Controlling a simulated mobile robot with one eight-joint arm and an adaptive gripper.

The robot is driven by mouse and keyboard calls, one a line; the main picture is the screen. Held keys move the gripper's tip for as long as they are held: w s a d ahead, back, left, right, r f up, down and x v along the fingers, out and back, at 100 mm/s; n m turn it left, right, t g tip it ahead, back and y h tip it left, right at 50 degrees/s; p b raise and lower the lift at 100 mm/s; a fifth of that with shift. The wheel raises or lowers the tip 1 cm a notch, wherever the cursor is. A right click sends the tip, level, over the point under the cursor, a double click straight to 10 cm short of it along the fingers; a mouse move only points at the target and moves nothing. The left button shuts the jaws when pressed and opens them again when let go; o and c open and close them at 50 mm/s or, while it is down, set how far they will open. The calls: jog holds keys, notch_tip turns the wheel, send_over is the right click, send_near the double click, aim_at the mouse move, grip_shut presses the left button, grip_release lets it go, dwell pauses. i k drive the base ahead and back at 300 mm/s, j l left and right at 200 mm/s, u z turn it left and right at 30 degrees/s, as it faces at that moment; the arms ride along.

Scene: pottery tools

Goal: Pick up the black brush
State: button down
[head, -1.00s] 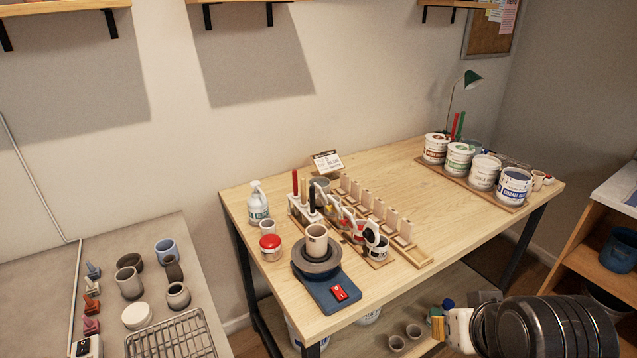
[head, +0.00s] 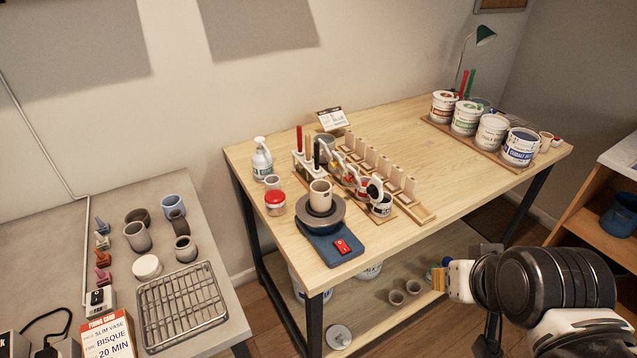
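The black brush (head: 317,152) stands upright in a white holder (head: 303,168) on the wooden table, beside a red-handled brush (head: 299,139) and a tan-handled one (head: 308,147). Its lower part is hidden by the holder and nearby items. My gripper (head: 484,298) is at the lower right, in front of the table and far from the brush. Its dark finger parts stand apart above and below its body, so it looks open and empty. Its fingertips are hard to make out.
A banding wheel (head: 320,222) with a cup (head: 320,191), a red-lidded jar (head: 275,202) and a spray bottle (head: 262,159) surround the holder. A wooden rack (head: 410,206) stands to its right. Glaze buckets (head: 519,148) sit at the far right.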

aim_at(317, 169)
jog(key=i+u, duration=0.35)
jog(key=i, duration=0.7)
